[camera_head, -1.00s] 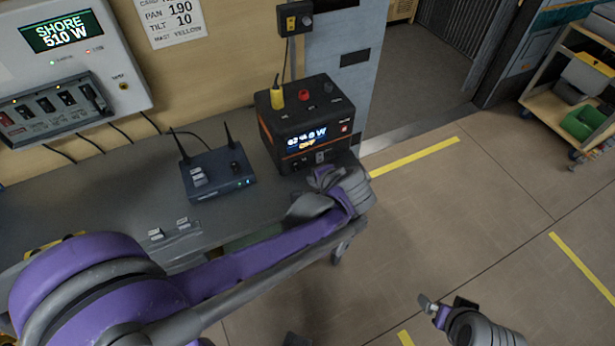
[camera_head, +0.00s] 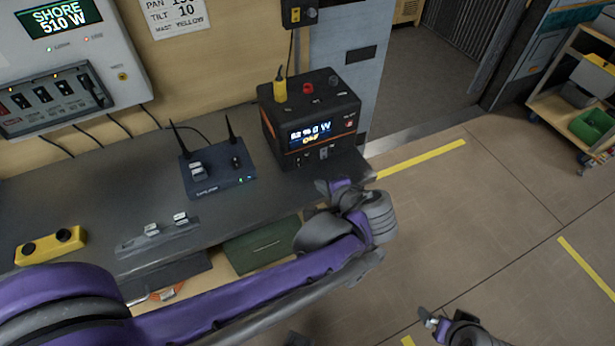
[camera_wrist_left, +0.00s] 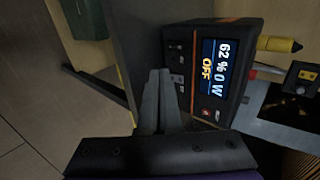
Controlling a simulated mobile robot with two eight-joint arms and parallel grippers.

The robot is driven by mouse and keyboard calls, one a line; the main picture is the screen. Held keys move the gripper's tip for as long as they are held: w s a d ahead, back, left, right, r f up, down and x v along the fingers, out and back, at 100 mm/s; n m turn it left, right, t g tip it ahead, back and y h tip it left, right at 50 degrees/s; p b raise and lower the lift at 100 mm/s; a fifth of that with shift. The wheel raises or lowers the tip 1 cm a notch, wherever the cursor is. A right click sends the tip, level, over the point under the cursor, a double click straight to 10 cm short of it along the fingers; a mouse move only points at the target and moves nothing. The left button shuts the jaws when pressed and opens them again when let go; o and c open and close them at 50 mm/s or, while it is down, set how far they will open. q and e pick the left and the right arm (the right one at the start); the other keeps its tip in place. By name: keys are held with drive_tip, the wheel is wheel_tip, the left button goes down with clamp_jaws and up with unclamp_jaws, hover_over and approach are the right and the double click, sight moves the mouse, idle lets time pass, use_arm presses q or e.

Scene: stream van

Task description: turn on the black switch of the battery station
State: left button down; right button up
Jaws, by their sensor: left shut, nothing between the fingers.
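The battery station (camera_head: 345,112) is a black box with orange trim at the right end of the grey bench. Its screen reads 62 % 0 W OFF in the left wrist view (camera_wrist_left: 208,68). Small dark controls (camera_head: 323,153) sit low on its front; they also show beside the screen in the left wrist view (camera_wrist_left: 177,80), too dark to tell which is the black switch. My left gripper (camera_head: 332,187) is shut and empty, in front of the station and apart from it in the head view. Its fingertips (camera_wrist_left: 159,74) lie together. My right gripper (camera_head: 432,318) hangs over the floor.
A router (camera_head: 215,178) with two antennas stands left of the station. A small switch strip (camera_head: 160,232) and a yellow two-button box (camera_head: 50,246) lie nearer on the bench (camera_head: 85,190). A yellow plug (camera_head: 280,88) stands on the station's top.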

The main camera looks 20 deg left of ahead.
use_arm(q)
drive_tip(key=shift+d+f+y+b, duration=0.25)
drive_tip(key=shift+f+y+b, duration=0.1)
drive_tip(key=shift+b, duration=0.3)
use_arm(e)
wheel_tip(320, 180, down, 2)
drive_tip(key=shift+s+f, duration=0.1)
drive_tip(key=shift+f, duration=0.05)
use_arm(q)
drive_tip(key=b, duration=0.1)
approach(299, 166)
drive_tip(key=f, duration=0.1)
drive_tip(key=a+f, duration=0.1)
drive_tip(key=f, duration=0.1)
drive_tip(key=shift+w+a+f, duration=0.2)
drive_tip(key=shift+w, duration=0.1)
drive_tip(key=shift+w+a, duration=0.8)
drive_tip(key=shift+a, duration=0.15)
drive_tip(key=shift+w+a+f, duration=0.1)
drive_tip(key=shift+w+a, duration=0.3)
use_arm(e)
drive_tip(key=shift+f, duration=0.6)
